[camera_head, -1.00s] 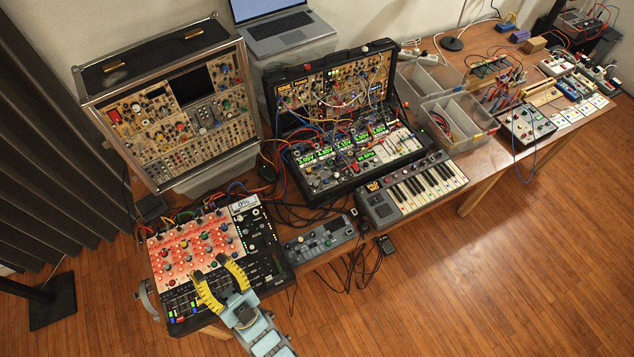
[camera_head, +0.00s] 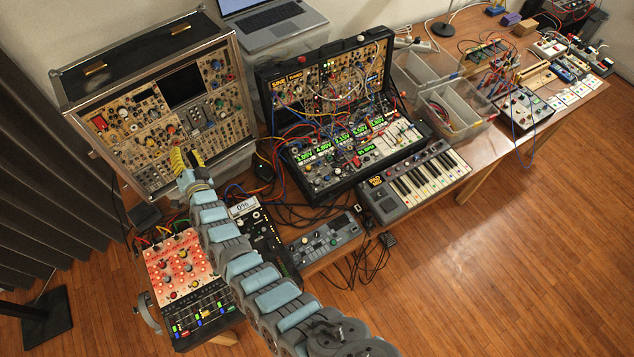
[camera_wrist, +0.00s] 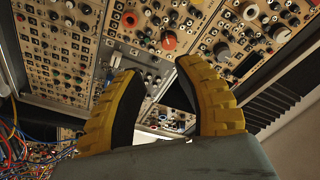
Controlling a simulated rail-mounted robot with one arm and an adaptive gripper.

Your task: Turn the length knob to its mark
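My gripper (camera_head: 187,160) is up at the lower part of the large silver-framed synth case (camera_head: 216,35), in front of its panels. In the wrist view its two yellow fingers (camera_wrist: 157,68) stand apart with nothing between them. A small white display (camera_head: 243,207) reads 0%.
An open black synth case with patch cables (camera_head: 262,75), a small keyboard (camera_head: 420,183) and clear bins (camera_head: 462,110) stand to the right. Loose cables (camera_wrist: 15,150) hang at the left of the wrist view.

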